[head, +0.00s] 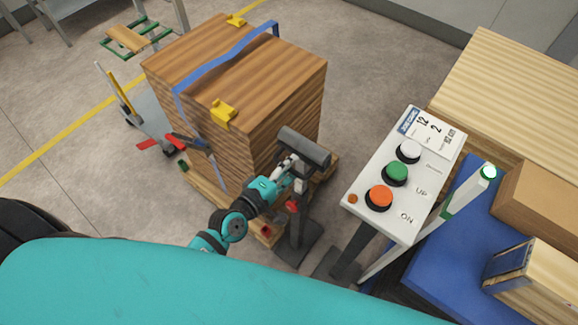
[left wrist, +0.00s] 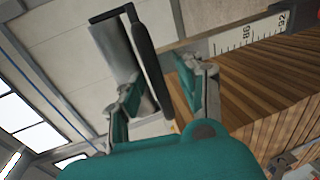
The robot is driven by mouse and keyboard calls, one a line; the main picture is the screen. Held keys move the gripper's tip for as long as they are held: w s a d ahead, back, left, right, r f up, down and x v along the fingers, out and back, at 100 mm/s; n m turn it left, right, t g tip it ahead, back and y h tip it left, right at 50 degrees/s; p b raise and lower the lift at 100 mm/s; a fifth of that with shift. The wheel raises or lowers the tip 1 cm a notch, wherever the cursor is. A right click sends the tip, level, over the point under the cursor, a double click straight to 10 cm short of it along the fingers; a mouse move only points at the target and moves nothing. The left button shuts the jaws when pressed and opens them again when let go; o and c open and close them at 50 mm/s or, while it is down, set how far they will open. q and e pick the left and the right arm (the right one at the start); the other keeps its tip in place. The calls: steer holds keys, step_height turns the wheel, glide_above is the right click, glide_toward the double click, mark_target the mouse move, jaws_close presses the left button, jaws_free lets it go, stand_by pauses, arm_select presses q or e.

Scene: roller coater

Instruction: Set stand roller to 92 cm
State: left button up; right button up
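The stand roller is a dark grey cylinder (head: 305,148) on a post with a red knob (head: 292,206), in front of the stacked boards in the head view. My left gripper (head: 288,165) is at the roller's near side. In the left wrist view its two fingers (left wrist: 158,80) are spread, with a dark bar and a grey surface (left wrist: 105,40), seemingly the roller, between and beyond them. A gap shows by the right finger; contact on the left is unclear. My right gripper is not in view.
A strapped stack of brown boards (head: 240,85) stands behind the roller. A white control box (head: 400,180) with white, green and orange buttons is to the right.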

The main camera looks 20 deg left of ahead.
arm_select(q)
steer(key=shift+s, duration=0.2)
steer(key=v, duration=1.1)
steer(key=shift+s, duration=0.25)
steer(key=shift+a, duration=0.15)
steer(key=s+a+f+m+g+y, duration=0.1)
steer(key=s+a+f+m+g, duration=0.15)
steer(key=f, duration=0.65)
steer(key=s+a+f+m+g+y, duration=0.1)
steer(key=s+f+m+g, duration=0.15)
steer(key=f, duration=0.75)
steer(key=s+a+f+m+g+y, duration=0.1)
steer(key=s+a+f+m, duration=0.15)
steer(key=f, duration=0.65)
steer(key=s+f+m+g+y, duration=0.2)
steer(key=s+f+m+g, duration=0.5)
steer(key=s+f, duration=0.9)
steer(key=s+m, duration=0.2)
steer(key=s, duration=0.1)
steer(key=shift+g, duration=0.3)
